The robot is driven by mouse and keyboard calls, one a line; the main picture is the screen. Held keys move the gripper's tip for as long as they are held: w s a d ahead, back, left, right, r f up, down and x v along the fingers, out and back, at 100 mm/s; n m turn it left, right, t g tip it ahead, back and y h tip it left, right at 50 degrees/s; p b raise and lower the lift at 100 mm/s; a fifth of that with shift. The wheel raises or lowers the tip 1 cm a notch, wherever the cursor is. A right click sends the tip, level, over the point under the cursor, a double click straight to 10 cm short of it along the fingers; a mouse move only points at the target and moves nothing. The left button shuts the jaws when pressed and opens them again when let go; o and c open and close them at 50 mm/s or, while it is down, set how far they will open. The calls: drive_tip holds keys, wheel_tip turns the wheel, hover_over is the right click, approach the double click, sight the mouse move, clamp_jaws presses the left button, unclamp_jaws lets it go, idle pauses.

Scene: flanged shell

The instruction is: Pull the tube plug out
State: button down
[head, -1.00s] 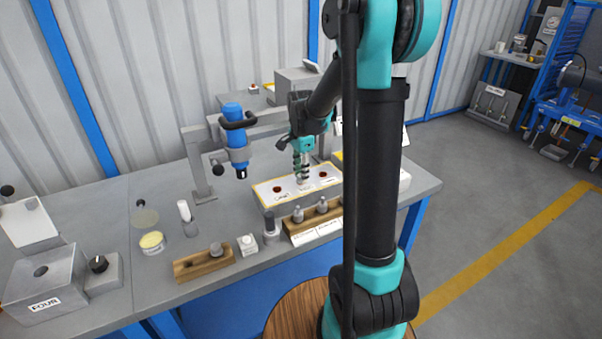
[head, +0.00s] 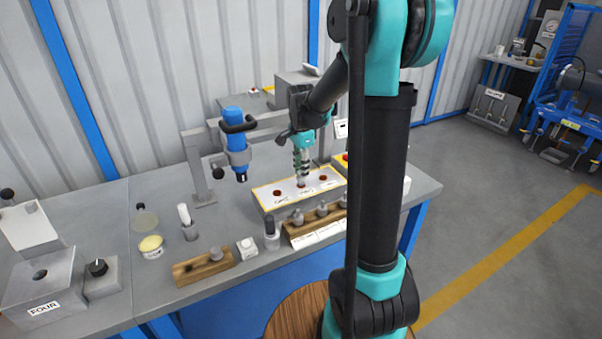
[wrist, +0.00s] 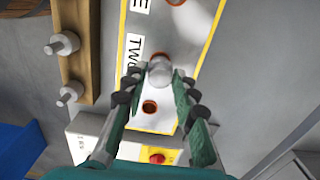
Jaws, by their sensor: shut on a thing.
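My gripper (wrist: 160,82) is shut on a pale grey tube plug (wrist: 160,70), with a dark green finger on either side of it. In the head view the plug (head: 302,181) hangs upright below my gripper (head: 301,166), over the middle of the white panel (head: 262,197) with a yellow edge. A reddish ring shows around the plug's lower end there; I cannot tell whether the tip is fully clear of it. In the wrist view another ringed hole (wrist: 150,107) shows empty, and the label TWO (wrist: 132,60) is beside the plug.
A wooden rack (head: 290,233) with several grey pegs stands in front of the panel. A blue tool on a stand (head: 236,147) is to the left. A red button (wrist: 157,158) is near the panel's end. The bench between the left-hand items is partly clear.

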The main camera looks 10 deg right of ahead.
drive_tip(key=shift+r, duration=1.65)
